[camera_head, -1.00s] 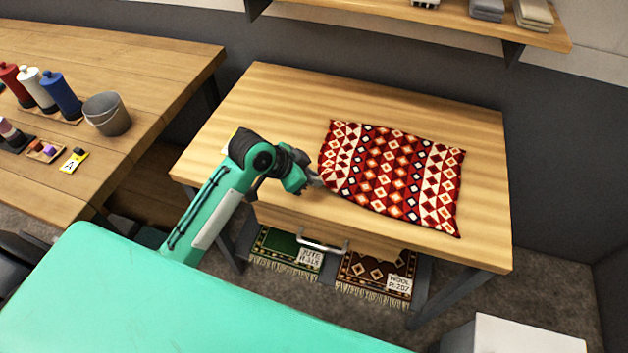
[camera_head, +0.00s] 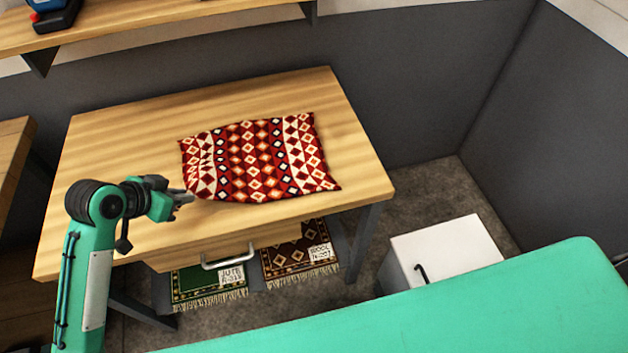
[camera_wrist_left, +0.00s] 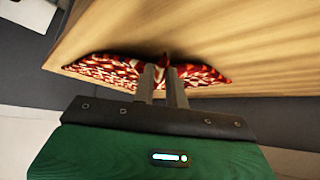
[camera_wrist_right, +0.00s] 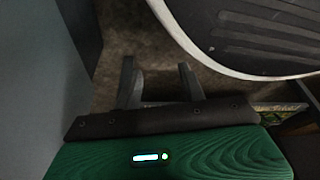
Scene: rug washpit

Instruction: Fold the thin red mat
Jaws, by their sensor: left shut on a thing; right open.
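The thin red mat (camera_head: 262,158), patterned with red, white and orange diamonds, lies on the wooden table (camera_head: 350,140). Its left side looks rumpled. My left gripper (camera_head: 188,197) is at the mat's near left corner. In the left wrist view its fingers (camera_wrist_left: 163,85) are shut on the edge of the mat (camera_wrist_left: 105,68), and a bit of red cloth stands up between them. My right gripper (camera_wrist_right: 158,85) is open and empty, seen only in the right wrist view, low over the floor and away from the mat.
A drawer with a metal handle (camera_head: 228,262) is under the tabletop. Below it hang or lie a green rug (camera_head: 205,285) and a brown rug (camera_head: 300,258) with tags. A white cabinet (camera_head: 450,245) stands at the right. A shelf (camera_head: 180,22) is above. The tabletop around the mat is clear.

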